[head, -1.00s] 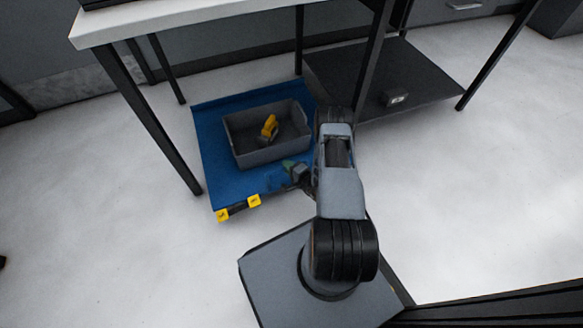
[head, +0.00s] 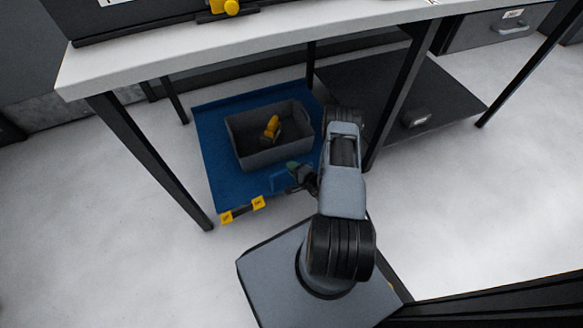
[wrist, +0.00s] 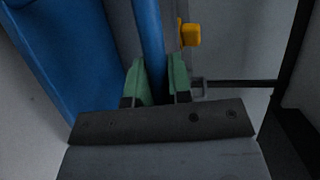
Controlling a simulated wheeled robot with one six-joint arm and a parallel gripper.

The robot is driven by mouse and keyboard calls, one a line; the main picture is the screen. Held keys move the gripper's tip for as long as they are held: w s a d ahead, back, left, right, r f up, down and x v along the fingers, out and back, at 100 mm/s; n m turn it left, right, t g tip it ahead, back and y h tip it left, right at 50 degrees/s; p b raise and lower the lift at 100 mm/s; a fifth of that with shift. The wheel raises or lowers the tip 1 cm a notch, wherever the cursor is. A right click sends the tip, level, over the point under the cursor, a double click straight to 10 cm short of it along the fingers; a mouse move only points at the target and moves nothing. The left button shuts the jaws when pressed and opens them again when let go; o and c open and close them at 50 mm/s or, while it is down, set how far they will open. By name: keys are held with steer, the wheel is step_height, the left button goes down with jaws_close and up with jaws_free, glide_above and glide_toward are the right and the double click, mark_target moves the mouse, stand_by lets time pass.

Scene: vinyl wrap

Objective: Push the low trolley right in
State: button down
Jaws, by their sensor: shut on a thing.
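The low blue trolley (head: 214,160) is on the floor under the white-topped table, with its front edge close to the line of the front left table leg. A grey bin (head: 240,141) sits on it, holding a yellow and dark tool (head: 271,128). My gripper (head: 297,173) is at the trolley's front right part. In the wrist view my gripper's green fingers (wrist: 157,78) are shut on a blue bar-like edge of the trolley (wrist: 150,35). My arm hides the trolley's right side in the head view.
The table's front left leg (head: 150,160) stands just left of the trolley, and another leg (head: 398,95) stands to the right. A dark low shelf (head: 450,95) with a small box (head: 416,118) lies right of that. Yellow-marked black strip (head: 242,210) runs along the trolley's front.

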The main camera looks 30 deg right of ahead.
steer(key=shift+w+a+r, duration=0.1)
steer(key=shift+w, duration=0.1)
steer(key=c, duration=1.4)
jaws_free()
steer(key=shift+w, duration=0.1)
steer(key=o, duration=0.3)
steer(key=shift+o, duration=0.2)
